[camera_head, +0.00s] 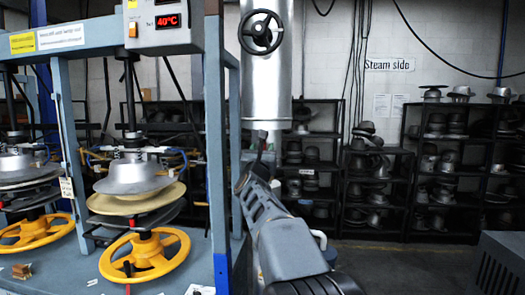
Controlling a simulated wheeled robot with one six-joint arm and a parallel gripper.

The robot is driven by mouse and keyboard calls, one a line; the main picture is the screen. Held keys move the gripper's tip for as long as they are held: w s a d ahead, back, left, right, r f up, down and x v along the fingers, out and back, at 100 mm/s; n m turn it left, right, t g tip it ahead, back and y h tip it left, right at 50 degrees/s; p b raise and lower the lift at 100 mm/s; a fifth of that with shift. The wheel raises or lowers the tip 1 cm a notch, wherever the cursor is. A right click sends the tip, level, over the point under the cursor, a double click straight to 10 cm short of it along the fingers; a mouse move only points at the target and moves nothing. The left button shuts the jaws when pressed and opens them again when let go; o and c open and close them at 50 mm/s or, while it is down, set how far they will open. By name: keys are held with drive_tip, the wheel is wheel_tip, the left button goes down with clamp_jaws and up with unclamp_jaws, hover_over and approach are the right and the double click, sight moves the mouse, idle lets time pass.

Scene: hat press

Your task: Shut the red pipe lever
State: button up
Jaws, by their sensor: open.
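A thick silver pipe (266,85) hangs in the upper middle, beside the blue press frame. It carries a black hand wheel (261,32) near its top. I cannot make out a red lever; any lever near the pipe's lower end may be hidden behind my arm. My arm reaches up from the bottom middle toward the pipe's lower end. My gripper (259,148) is small and dark there, just below the wide part of the pipe. It is open, with nothing visible in it. I cannot tell whether it touches anything.
The blue press frame (218,150) stands close left of my arm, with metal hat forms (134,178) and a yellow wheel (146,256). Black shelves (375,190) of hats line the back wall. The floor (405,265) at right is clear up to a dark box (500,265).

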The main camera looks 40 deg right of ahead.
drive_tip(key=shift+c, duration=0.3)
clamp_jaws()
